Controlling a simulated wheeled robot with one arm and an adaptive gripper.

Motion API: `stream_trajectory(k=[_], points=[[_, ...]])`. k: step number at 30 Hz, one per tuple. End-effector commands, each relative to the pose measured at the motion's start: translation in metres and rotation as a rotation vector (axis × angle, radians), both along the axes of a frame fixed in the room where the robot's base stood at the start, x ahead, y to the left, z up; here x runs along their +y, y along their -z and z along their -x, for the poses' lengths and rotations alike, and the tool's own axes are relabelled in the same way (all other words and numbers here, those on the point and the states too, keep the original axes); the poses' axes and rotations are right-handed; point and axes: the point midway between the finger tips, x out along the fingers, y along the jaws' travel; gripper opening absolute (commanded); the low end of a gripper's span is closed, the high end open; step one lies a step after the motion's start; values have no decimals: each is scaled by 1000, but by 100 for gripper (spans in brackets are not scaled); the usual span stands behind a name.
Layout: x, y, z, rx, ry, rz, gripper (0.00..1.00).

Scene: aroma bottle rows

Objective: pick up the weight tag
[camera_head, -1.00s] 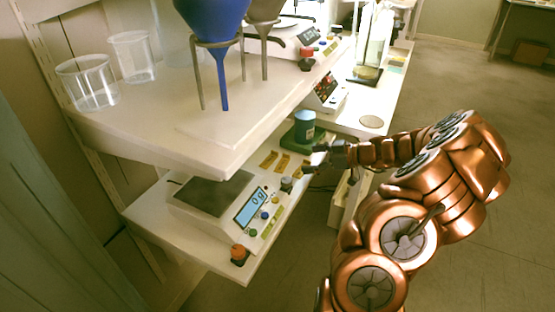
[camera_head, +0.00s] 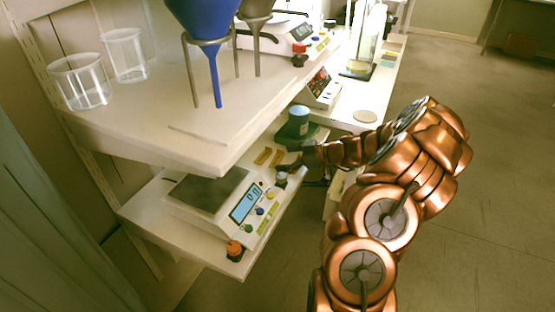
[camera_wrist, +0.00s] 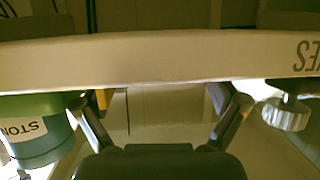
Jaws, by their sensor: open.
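Two small brass-yellow tags, (camera_head: 263,156) and (camera_head: 277,157), lie on the lower shelf beside the scale; I cannot read any writing on them, so which is the weight tag is unclear. My gripper (camera_head: 288,168) is at the shelf's right edge, just right of the tags, and covers part of that spot. In the wrist view my gripper (camera_wrist: 160,108) has its two fingers spread apart with nothing seen between them. A thin yellow piece (camera_wrist: 101,98) shows by the left finger. A pale shelf edge with upside-down letters crosses above the fingers.
A scale (camera_head: 245,205) with a lit display stands left of my gripper. A teal jar (camera_head: 299,120) stands behind the tags; a labelled one (camera_wrist: 40,140) shows in the wrist view, with a ridged metal knob (camera_wrist: 287,115) at right. The upper shelf (camera_head: 150,125) overhangs.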

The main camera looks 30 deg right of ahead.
Motion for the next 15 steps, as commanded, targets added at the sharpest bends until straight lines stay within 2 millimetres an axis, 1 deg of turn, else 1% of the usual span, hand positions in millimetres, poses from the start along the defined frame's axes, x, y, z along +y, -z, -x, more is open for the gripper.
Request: stream_trajectory(k=[1,2,15], points=[[0,0,0,0,0,0,86],[0,0,0,0,0,0,83],[0,0,0,0,-1,0,38]])
